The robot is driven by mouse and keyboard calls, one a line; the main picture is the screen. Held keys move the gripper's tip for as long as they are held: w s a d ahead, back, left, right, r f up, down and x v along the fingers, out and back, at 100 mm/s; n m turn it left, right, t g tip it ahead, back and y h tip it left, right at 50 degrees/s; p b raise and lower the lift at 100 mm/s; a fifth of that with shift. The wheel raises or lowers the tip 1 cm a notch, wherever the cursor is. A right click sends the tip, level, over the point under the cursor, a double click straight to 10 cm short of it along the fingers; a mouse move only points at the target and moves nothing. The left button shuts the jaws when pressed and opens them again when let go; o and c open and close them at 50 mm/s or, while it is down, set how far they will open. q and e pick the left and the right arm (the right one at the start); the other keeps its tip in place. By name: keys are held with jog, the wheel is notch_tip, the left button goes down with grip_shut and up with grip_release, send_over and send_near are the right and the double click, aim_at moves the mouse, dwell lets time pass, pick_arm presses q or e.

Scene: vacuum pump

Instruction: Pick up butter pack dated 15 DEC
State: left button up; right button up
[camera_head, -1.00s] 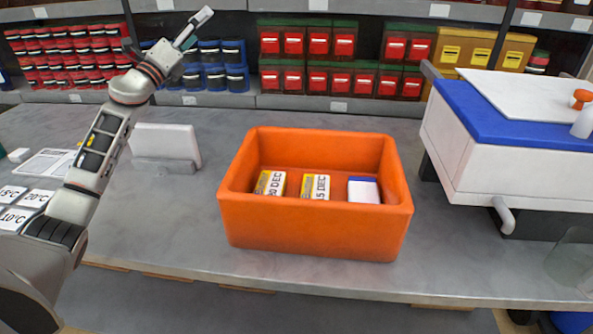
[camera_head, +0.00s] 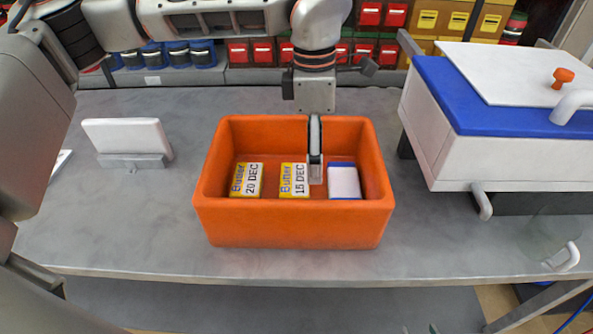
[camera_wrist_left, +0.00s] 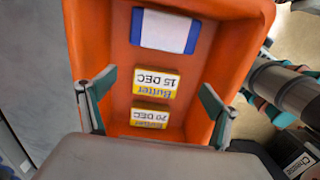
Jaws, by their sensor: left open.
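The butter pack dated 15 DEC (camera_head: 294,180) lies in the middle of the orange bin (camera_head: 292,226), white and yellow with its label up. It also shows in the left wrist view (camera_wrist_left: 155,83), its text upside down. The 20 DEC butter pack (camera_head: 246,180) is to its left, and a white-and-blue pack (camera_head: 344,181) is to its right. My left gripper (camera_head: 315,172) points down over the bin, close by the 15 DEC pack. In the left wrist view the left gripper (camera_wrist_left: 155,95) is open and empty, its fingers spread either side of the packs. Its height is unclear.
A white box with a blue rim (camera_head: 440,130) stands right of the bin. A white panel on a grey stand (camera_head: 128,140) is to the left. Shelves of coloured bins line the back. In the left wrist view, parts of my other arm show at right.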

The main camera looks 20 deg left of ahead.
aim_at(295, 178)
pick_arm(q)
jog(key=a, duration=0.1)
jog(key=a+y, duration=0.1)
jog(key=a+f+y, duration=0.1)
jog(key=shift+s+a, duration=0.3)
jog(key=shift+a, duration=0.05)
jog(key=f, duration=0.4)
jog(key=f+p, duration=0.1)
jog(key=f, duration=0.1)
jog(key=shift+s+d, duration=0.1)
jog(key=shift+s, duration=0.2)
jog(key=shift+f, duration=0.6)
jog(key=c, duration=1.4)
pick_arm(e)
jog(key=shift+a+r+y, duration=0.3)
jog(key=shift+a+r, duration=0.85)
jog(key=shift+r, duration=0.05)
